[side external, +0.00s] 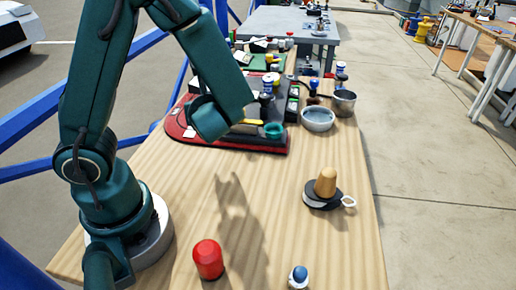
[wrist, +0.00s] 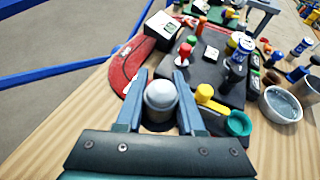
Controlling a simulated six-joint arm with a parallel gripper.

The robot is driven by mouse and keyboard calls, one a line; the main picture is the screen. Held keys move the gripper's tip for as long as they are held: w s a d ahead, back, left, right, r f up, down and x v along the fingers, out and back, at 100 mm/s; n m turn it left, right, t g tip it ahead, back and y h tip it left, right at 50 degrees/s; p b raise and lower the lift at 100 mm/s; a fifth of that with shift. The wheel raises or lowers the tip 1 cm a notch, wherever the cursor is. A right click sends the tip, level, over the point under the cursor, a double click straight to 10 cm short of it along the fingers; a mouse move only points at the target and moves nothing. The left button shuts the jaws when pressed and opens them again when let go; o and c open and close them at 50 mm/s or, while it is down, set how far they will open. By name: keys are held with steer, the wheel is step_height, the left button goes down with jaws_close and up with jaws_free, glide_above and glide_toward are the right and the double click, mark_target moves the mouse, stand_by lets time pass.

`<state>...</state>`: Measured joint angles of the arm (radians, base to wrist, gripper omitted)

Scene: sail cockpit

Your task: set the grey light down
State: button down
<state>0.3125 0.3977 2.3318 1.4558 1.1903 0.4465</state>
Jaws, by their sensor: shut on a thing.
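The grey light (wrist: 160,96), a rounded pale grey dome, sits between the two fingers of my gripper (wrist: 161,78) in the wrist view. My gripper is shut on it. The black and red board (wrist: 118,73) with switches and knobs lies beyond the fingertips in the wrist view. It also shows behind my wrist in the side external view (side external: 240,143). In that view my fingers and the grey light are hidden behind my arm. I cannot tell how high the light is held.
A red cylinder (side external: 208,260), a blue-topped white knob (side external: 298,277) and a wooden knob on a black base (side external: 325,183) stand on the wooden table (side external: 150,160). A teal ring (wrist: 238,124) and a grey bowl (wrist: 281,105) lie right of my gripper. The table's middle is clear.

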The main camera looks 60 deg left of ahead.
steer(key=w+d+m+t+h, duration=0.3)
steer(key=w+m, duration=0.1)
steer(key=w, duration=0.3)
steer(key=w+d+m+t+h, duration=0.2)
steer(key=w+d+m+t, duration=0.1)
steer(key=w, duration=0.3)
steer(key=m+t+h, duration=0.3)
steer(key=m+h, duration=0.3)
steer(key=h, duration=0.1)
glide_above(311, 155)
step_height(311, 155, down, 3)
steer(key=shift+y, duration=0.3)
steer(key=shift+w+f, duration=0.15)
steer(key=shift+f, duration=3.65)
steer(key=shift+f, duration=0.1)
steer(key=c, duration=0.5)
jaws_free()
steer(key=shift+s, duration=0.2)
steer(key=shift+r+v, duration=0.15)
steer(key=shift+v, duration=1.65)
steer(key=shift+r+v, duration=0.1)
steer(key=shift+v, duration=1.75)
